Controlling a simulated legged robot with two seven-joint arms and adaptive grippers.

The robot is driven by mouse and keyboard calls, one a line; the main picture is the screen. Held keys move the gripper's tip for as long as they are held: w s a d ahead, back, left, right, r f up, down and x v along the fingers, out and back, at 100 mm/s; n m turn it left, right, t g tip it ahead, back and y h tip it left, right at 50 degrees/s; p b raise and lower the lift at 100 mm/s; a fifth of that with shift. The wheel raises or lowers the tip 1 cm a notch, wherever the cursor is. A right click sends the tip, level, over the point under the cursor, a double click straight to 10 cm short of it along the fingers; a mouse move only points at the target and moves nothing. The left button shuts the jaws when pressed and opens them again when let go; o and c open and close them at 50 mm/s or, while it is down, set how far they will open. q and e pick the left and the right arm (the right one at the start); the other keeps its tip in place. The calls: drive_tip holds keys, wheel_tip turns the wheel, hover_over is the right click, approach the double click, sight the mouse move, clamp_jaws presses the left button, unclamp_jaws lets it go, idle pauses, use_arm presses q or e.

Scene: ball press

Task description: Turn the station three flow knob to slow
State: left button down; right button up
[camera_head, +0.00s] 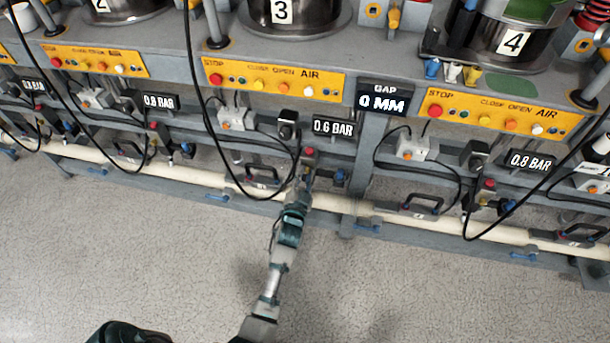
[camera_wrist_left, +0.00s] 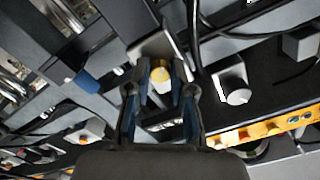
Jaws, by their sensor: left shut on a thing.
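Station three is the one under the pot marked 3 (camera_head: 281,11), with a yellow panel (camera_head: 272,81) and a 0.6 BAR display (camera_head: 333,128). My left gripper (camera_head: 306,172) reaches up to the fittings below this display, just under a small red cap (camera_head: 309,152). In the left wrist view, my left gripper (camera_wrist_left: 160,90) has its blue-lined fingers shut on a small yellow-faced knob (camera_wrist_left: 160,72) in front of a pale block. The fingers hide the knob's sides, and its setting cannot be read. My right gripper is not in view.
A black regulator box (camera_head: 288,120) sits above the gripper; its grey knob shows in the left wrist view (camera_wrist_left: 235,90). A blue lever (camera_wrist_left: 88,80) is close to the left fingers. Black hoses (camera_head: 215,140) hang nearby. A cream pipe (camera_head: 220,188) runs along below.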

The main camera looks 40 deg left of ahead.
use_arm(q)
drive_tip(key=shift+s+f, duration=0.1)
drive_tip(key=shift+f, duration=0.4)
drive_tip(key=c, duration=1)
unclamp_jaws()
drive_tip(key=shift+r, duration=0.2)
drive_tip(key=v, duration=0.7)
drive_tip(key=shift+s+d+f, duration=0.1)
drive_tip(key=shift+s, duration=0.05)
